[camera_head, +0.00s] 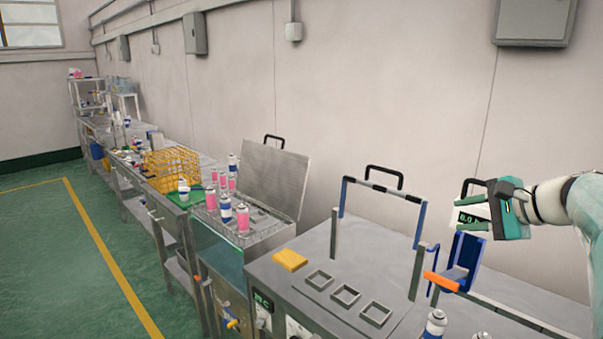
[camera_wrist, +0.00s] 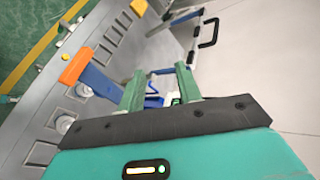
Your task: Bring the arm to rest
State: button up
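My gripper (camera_head: 459,214) is raised at the right of the head view, its two green fingers pointing left. It is in front of the wall, above the blue bracket (camera_head: 464,255) on the bench. The wrist view shows the fingers (camera_wrist: 160,78) clearly apart, with nothing held between them. Blue and white parts show in the gap, but they look to be behind the fingers. A small display with digits is partly hidden behind the gripper. My pale arm comes in from the right edge.
Farther left are a bath with pink cans (camera_head: 242,217) and a yellow crate (camera_head: 172,168). Green floor (camera_head: 50,260) is clear.

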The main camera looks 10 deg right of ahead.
jog(key=s+a+f+n+g+h, duration=0.1)
jog(key=s+a+f+n+g, duration=0.15)
jog(key=a, duration=0.55)
jog(key=s+a+f+n+g+h, duration=0.15)
jog(key=s+a+f+n, duration=0.25)
jog(key=a, duration=0.5)
jog(key=s+a+f+n+h, duration=0.1)
jog(key=s+a+f+n, duration=0.3)
jog(key=s, duration=0.3)
jog(key=s+a+f+n+g+h, duration=0.1)
jog(key=s+a+f+n, duration=0.3)
jog(key=s+f+n, duration=0.1)
jog(key=shift+s+n+h, duration=0.35)
jog(key=shift+s+n, duration=0.3)
jog(key=shift+s, duration=0.2)
